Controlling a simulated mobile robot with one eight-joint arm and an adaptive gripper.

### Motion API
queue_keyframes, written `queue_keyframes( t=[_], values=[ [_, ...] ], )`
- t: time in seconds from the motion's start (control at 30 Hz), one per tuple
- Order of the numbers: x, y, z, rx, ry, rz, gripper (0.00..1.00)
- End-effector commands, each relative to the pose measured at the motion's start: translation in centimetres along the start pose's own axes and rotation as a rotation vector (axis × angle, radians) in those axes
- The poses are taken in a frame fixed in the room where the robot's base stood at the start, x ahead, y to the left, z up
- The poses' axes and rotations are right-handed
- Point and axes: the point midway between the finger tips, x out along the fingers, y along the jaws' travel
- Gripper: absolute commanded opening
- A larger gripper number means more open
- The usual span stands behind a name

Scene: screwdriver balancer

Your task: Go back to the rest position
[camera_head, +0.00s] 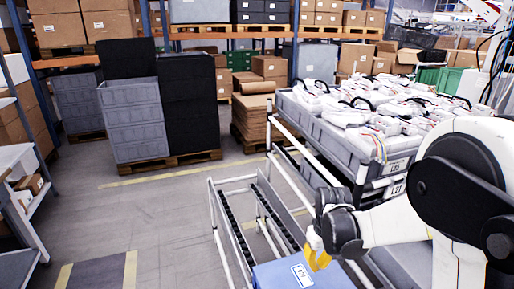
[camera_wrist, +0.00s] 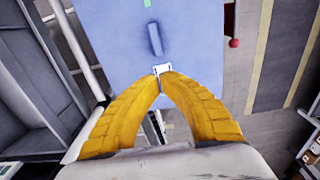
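My gripper (camera_head: 317,256) is in the lower middle of the head view, beside the upper edge of a blue box (camera_head: 310,278). In the wrist view its two curved yellow fingers (camera_wrist: 163,72) come together at the tips, and I see nothing clearly held between them. The blue box (camera_wrist: 120,50) fills the upper middle of the wrist view beyond the tips. A small white piece, perhaps the box's label, shows right at the tips. I cannot tell whether the tips touch the box. No screwdriver is visible.
A metal roller rack (camera_head: 235,215) stands left of my gripper. Grey crates (camera_head: 345,145) full of white parts stand close behind my arm. Stacked grey bins (camera_head: 133,120) stand on a pallet further back. The floor (camera_head: 150,215) at the left middle is clear.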

Motion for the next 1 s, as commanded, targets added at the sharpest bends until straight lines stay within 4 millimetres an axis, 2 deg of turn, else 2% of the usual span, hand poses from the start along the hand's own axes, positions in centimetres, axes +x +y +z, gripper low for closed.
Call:
queue_keyframes(
  t=[0.03, 0.2, 0.4, 0.5, 0.73, 0.83, 1.0],
  values=[
    [-2.0, -0.3, 0.7, 0.012, 0.025, 0.008, 0.00],
    [-8.3, -1.1, 3.0, 0.072, 0.138, 0.038, 0.00],
    [-13.8, -2.5, 7.0, 0.144, 0.275, 0.064, 0.00],
    [-15.7, -3.2, 9.2, 0.179, 0.346, 0.073, 0.00],
    [-17.7, -4.6, 13.5, 0.246, 0.484, 0.082, 0.00],
    [-17.9, -5.0, 14.5, 0.264, 0.521, 0.082, 0.00],
    [-18.0, -5.2, 15.1, 0.277, 0.548, 0.082, 0.00]
  ],
)
